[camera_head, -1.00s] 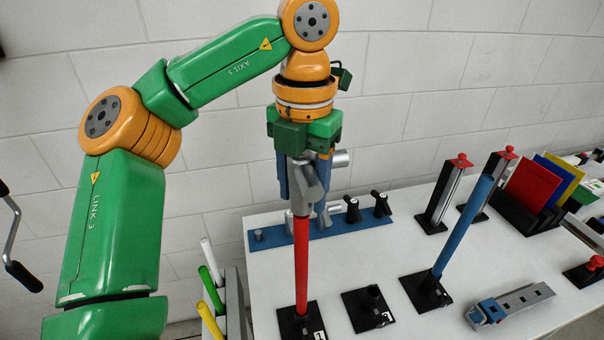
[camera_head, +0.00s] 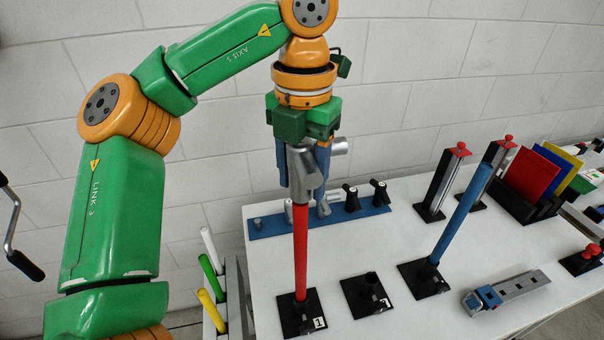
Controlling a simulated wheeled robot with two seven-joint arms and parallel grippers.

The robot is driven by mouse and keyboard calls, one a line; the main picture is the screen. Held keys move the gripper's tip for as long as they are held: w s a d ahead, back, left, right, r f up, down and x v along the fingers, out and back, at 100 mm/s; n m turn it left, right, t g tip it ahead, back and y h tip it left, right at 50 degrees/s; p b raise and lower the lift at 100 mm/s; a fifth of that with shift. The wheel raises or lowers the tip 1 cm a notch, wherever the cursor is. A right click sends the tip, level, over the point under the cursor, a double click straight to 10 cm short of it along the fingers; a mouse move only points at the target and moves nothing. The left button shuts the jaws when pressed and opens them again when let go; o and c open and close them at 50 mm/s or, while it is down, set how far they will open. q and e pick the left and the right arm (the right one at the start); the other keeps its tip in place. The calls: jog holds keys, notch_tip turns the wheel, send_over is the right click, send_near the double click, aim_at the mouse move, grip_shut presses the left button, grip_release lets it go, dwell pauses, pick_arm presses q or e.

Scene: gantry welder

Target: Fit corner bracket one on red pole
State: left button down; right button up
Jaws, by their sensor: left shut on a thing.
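My left gripper (camera_head: 304,150) points down above the table and is shut on a grey metal corner bracket (camera_head: 303,172) with stubby tube arms. The upright red pole (camera_head: 301,250) stands in a black base plate (camera_head: 302,318) marked 1. The bracket's lower tube is in line with the pole's top and meets or overlaps it in this view. I cannot tell how far the pole goes inside. The blue fingers partly hide the bracket. My right gripper is not in view.
Behind the pole, a blue rack (camera_head: 265,228) holds black-handled fittings (camera_head: 351,198). An empty black base (camera_head: 367,295) and a leaning blue pole (camera_head: 462,215) stand to the right. A blue-and-grey tool (camera_head: 505,290) lies at front right. Coloured rods (camera_head: 211,265) stand at the left.

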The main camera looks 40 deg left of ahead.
aim_at(302, 209)
pick_arm(q)
jog(key=shift+s+f+b, duration=0.1)
jog(key=shift+f+b, duration=0.8)
jog(key=shift+f, duration=0.1)
jog(key=shift+f+b, duration=1.95)
jog(key=shift+f, duration=0.4)
jog(key=shift+c, duration=0.8)
grip_release()
